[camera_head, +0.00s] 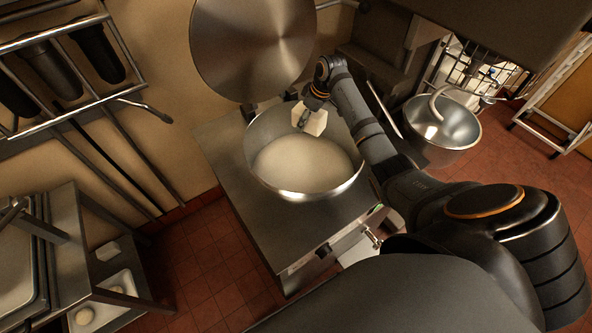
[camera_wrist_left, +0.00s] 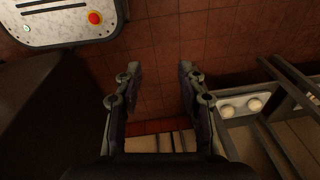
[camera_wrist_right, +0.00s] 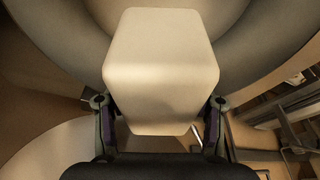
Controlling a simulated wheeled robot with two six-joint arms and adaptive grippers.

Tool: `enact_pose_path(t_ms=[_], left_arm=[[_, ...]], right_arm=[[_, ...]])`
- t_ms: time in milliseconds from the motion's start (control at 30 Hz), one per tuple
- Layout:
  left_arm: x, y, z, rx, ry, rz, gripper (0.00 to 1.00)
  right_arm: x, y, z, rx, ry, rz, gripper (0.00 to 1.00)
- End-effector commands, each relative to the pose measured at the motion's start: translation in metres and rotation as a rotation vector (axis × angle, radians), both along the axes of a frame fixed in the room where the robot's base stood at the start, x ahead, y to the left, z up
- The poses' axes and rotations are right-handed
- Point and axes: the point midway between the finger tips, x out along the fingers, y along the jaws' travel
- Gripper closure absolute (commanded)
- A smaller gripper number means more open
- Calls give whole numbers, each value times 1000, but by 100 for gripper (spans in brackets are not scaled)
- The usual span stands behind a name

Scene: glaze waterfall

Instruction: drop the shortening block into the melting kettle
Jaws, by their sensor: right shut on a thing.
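The shortening block (camera_head: 315,121) is a pale, off-white block with rounded edges. My right gripper (camera_head: 304,118) is shut on it and holds it over the back part of the melting kettle's mouth. In the right wrist view the block (camera_wrist_right: 160,75) fills the space between the fingers (camera_wrist_right: 160,125). The melting kettle (camera_head: 262,185) is a wide steel bowl set in a steel counter, with a pale cream content (camera_head: 300,165) inside. Its round lid (camera_head: 253,45) stands raised behind it. My left gripper (camera_wrist_left: 155,90) shows only in the left wrist view, open and empty above the red tiled floor.
A steel mixing bowl (camera_head: 441,125) stands to the right of the kettle. A wall rack (camera_head: 75,60) with dark holders is at the upper left. A steel shelf unit (camera_head: 70,240) stands at the lower left. A panel with a red button (camera_wrist_left: 95,18) shows in the left wrist view.

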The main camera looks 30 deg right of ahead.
Motion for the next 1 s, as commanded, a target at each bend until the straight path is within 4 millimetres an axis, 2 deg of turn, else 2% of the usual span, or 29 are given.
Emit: enact_pose_path(t_ms=[100,267,400,667,800,1000], left_arm=[[-19,-6,-3,-6,27,4,60],[-34,-18,-14,-21,50,9,60],[-31,-16,-32,-19,44,7,60],[-3,-10,-67,-11,2,4,60],[-7,-10,-74,-12,8,3,60],[-17,-9,-73,-12,23,5,60]], right_arm=[[1,0,0,-1,-1,1,93],[0,0,-9,0,-2,0,93],[0,0,-24,0,-4,-1,93],[0,0,-56,-1,-5,-1,93],[0,0,-61,-1,-5,-1,93],[0,0,-58,0,-4,-1,93]])
